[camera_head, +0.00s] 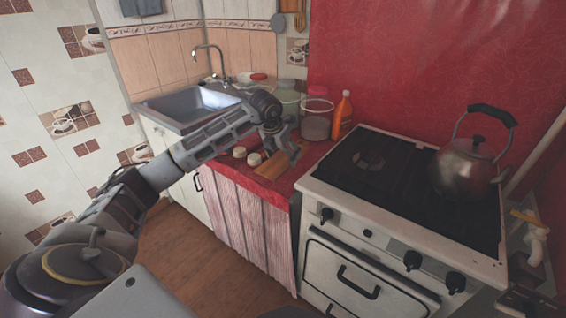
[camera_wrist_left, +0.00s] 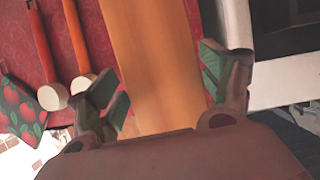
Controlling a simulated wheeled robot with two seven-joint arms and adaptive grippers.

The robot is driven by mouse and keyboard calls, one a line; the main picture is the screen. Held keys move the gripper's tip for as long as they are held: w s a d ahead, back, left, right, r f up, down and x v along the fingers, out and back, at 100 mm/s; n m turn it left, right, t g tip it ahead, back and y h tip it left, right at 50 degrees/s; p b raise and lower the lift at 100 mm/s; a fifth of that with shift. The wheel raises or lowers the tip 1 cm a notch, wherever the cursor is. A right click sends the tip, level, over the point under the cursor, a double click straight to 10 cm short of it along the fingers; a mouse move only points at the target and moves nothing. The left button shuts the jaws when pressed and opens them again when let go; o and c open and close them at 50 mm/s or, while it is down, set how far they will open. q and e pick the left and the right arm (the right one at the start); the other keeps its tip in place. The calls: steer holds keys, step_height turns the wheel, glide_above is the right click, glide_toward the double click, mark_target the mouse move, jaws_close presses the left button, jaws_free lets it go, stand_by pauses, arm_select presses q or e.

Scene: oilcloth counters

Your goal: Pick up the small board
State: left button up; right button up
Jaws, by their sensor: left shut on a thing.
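The small board (camera_head: 272,166) is a plain wooden piece on the red counter, close to the stove's left side. In the left wrist view the board (camera_wrist_left: 152,60) runs lengthwise between the two fingers. My left gripper (camera_head: 284,146) reaches over the counter from the left and is shut on the board; in the wrist view its green-padded fingers (camera_wrist_left: 165,92) stand on either side of it. Part of the board is hidden under the gripper in the head view. I cannot tell whether the board is clear of the counter.
A stove (camera_head: 400,240) with a kettle (camera_head: 467,168) stands to the right. Behind the gripper are a pink-lidded container (camera_head: 317,122) and an orange bottle (camera_head: 342,115). Two round white-ended things (camera_head: 247,156) lie left of the board. A sink (camera_head: 190,106) is at the back left.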

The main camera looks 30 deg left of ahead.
arm_select(q)
steer(key=shift+r, duration=0.85)
stand_by(0.3)
